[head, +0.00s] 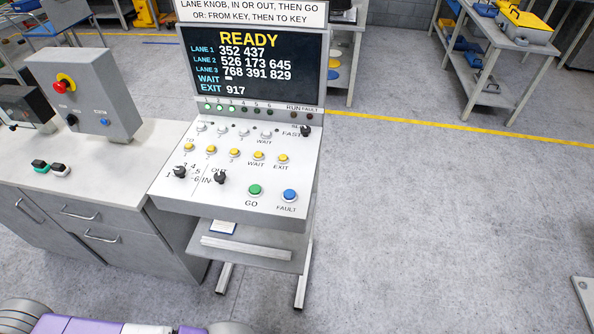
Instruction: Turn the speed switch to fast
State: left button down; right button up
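The speed switch (305,131) is a small black knob at the upper right of the sloped white control panel (225,195), beside the printed word FAST. Its pointer is too small to read, so I cannot tell which way it is set. The panel's screen (258,62) shows READY, three lanes of numbers, WAIT with a dash and EXIT 917. Neither of my grippers is in view. Only purple and grey parts of my own body show at the bottom left, well below the panel.
The panel also bears two black knobs (180,172), yellow buttons (234,153), a green GO button (256,190) and a blue FAULT button (290,195). A grey box with a red emergency button (66,83) stands on the left cabinet (105,170). The floor right of the panel is clear.

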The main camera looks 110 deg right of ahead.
aim_at(306, 130)
jog(key=z, duration=3.4)
jog(key=k, duration=1.3)
jog(key=z, duration=0.6)
jog(key=i, duration=1.85)
jog(key=u, duration=1.15)
